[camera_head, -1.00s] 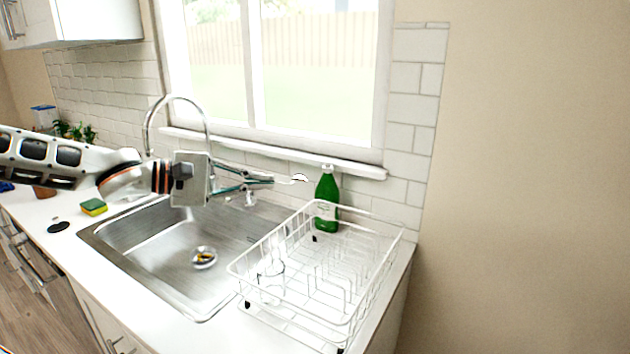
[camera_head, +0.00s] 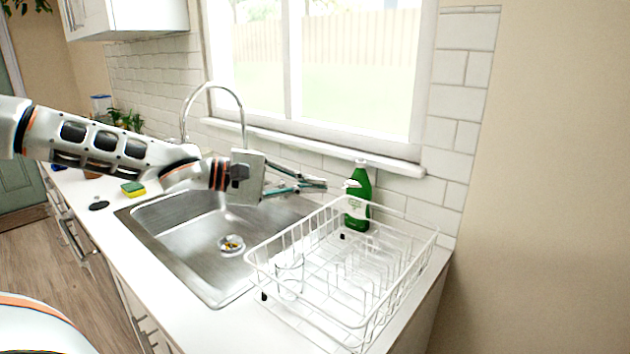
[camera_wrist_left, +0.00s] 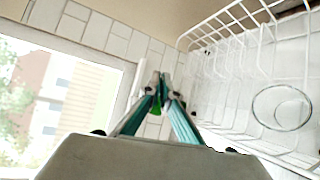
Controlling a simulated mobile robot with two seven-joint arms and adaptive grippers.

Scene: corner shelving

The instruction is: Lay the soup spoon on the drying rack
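The white wire drying rack (camera_head: 248,256) stands on the counter right of the sink. It also shows in the left wrist view (camera_wrist_left: 222,62). My left gripper (camera_head: 324,185) reaches in from the left, above the rack's back left side. Its fingers are closed together around a thin piece. A small pale, shiny shape, seemingly the soup spoon's bowl (camera_head: 351,183), sticks out past the fingertips in front of the green bottle. The spoon's handle is hidden by the fingers. In the left wrist view the fingertips (camera_wrist_left: 160,84) meet, and the spoon is hard to make out. My right gripper is out of view.
A clear glass (camera_head: 289,276) stands in the rack's left part; the rest of the rack looks empty. A green bottle (camera_head: 357,208) stands behind the rack. The sink (camera_head: 190,235), with its tall faucet (camera_head: 240,105), lies left. A sponge (camera_head: 133,189) is on the counter.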

